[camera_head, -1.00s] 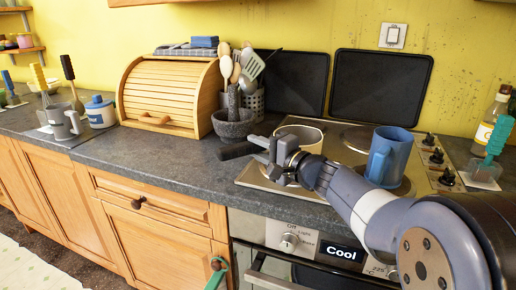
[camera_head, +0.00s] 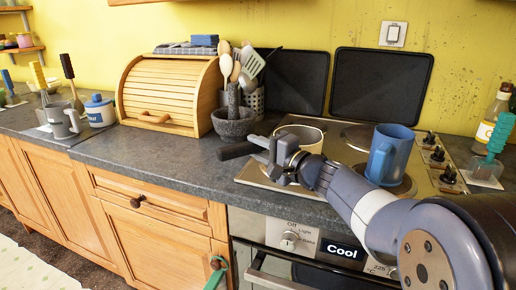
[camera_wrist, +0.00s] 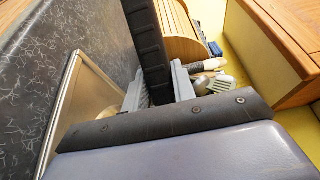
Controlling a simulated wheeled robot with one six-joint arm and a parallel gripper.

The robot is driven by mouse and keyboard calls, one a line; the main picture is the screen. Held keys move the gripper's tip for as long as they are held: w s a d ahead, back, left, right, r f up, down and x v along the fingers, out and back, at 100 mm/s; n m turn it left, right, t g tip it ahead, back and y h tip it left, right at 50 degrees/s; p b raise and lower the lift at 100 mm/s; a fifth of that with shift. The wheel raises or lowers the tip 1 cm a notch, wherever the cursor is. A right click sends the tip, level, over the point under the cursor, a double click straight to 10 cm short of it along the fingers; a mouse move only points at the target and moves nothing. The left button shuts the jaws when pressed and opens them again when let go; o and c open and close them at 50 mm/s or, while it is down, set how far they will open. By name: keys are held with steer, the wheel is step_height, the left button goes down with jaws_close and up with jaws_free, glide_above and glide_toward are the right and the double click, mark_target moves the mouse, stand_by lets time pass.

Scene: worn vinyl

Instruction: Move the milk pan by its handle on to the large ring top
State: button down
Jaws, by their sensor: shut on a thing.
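The milk pan (camera_head: 306,132) is cream inside and stands at the left part of the hob, partly hidden behind my gripper and wrist. Its dark handle (camera_head: 236,151) points left, out over the worktop. My gripper (camera_head: 264,151) is shut on the handle. In the wrist view the black handle (camera_wrist: 148,40) runs between the two grey fingers of my gripper (camera_wrist: 159,90). I cannot tell whether the pan's base touches the hob. A large dark ring (camera_head: 360,138) lies bare at the back of the hob, right of the pan.
A blue jug (camera_head: 391,155) stands on the front right ring, close to my arm. Control knobs (camera_head: 437,158) line the hob's right edge. A stone mortar (camera_head: 233,126) and a wooden bread bin (camera_head: 172,95) stand left. Two black panels lean on the wall behind.

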steer(key=c, duration=1.1)
jaws_free()
steer(key=shift+f, duration=0.15)
steer(key=shift+b+v, duration=1.15)
steer(key=shift+v, duration=2.85)
steer(key=shift+s, duration=0.1)
steer(key=v, duration=1)
steer(key=shift+s+d, duration=0.25)
